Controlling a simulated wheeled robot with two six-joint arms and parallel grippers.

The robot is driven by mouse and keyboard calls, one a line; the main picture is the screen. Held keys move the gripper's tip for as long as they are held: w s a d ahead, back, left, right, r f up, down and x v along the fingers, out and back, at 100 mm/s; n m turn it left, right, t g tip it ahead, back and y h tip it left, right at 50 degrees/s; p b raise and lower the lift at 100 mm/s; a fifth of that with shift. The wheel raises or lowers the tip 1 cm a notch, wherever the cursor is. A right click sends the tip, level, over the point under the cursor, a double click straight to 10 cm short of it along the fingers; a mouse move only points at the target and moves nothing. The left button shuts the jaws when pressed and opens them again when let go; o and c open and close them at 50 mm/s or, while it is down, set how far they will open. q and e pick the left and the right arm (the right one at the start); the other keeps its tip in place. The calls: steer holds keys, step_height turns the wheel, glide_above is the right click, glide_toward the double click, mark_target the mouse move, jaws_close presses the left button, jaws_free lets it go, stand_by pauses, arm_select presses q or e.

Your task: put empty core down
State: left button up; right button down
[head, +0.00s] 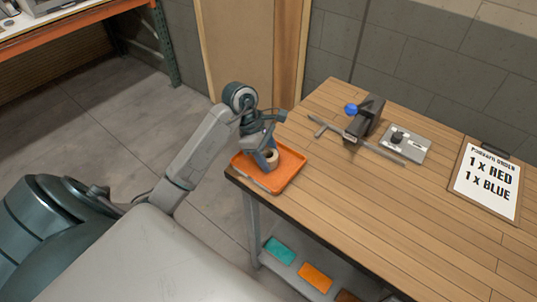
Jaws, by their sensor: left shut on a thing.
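The empty core (271,157) is a small pale ring-shaped piece with a dark hole. It is at the orange tray (284,180), which lies on the near left corner of the wooden table. My left gripper (266,158) is shut on the core, over the tray. The gripper hides part of the core, and I cannot tell whether the core touches the tray floor. A thin grey strip lies along the tray's front left side. My right gripper is not in view.
On the table (350,220) stand a dark device with a blue knob (351,109), a long metal bar, a grey plate (405,141) and a clipboard (487,184). Teal (280,250) and orange (315,277) pieces lie on the shelf below. The table's middle is clear.

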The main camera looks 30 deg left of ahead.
arm_select(q)
steer(key=shift+f, duration=0.15)
steer(key=o, duration=0.9)
steer(key=shift+o, duration=0.3)
